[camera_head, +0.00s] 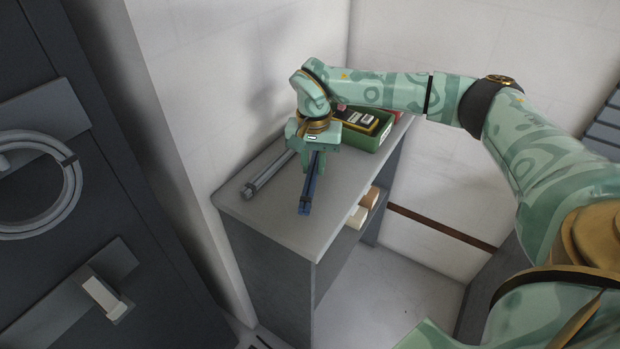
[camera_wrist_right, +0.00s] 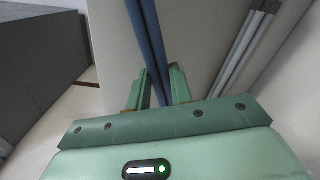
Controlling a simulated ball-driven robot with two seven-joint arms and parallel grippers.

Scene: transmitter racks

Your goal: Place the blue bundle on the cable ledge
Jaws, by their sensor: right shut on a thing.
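The blue bundle (camera_head: 309,190), a pair of long dark blue rods or cables, is on or just above the top of a grey cabinet (camera_head: 285,228); I cannot tell whether it touches. My right gripper (camera_head: 311,165) points down and is shut on the bundle. In the right wrist view the blue bundle (camera_wrist_right: 150,40) runs between the two green fingers (camera_wrist_right: 163,88). A grey bundle (camera_head: 267,175) lies to its left on the same top and also shows in the wrist view (camera_wrist_right: 243,45). I cannot tell which surface is the cable ledge. My left gripper is out of view.
A green bin (camera_head: 366,140) holding a black and yellow device (camera_head: 357,118) stands behind the gripper. Rolls (camera_head: 358,216) sit on a lower shelf. A dark rack (camera_head: 95,200) with a grey cable coil (camera_head: 40,228) stands left. The cabinet top's front is clear.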

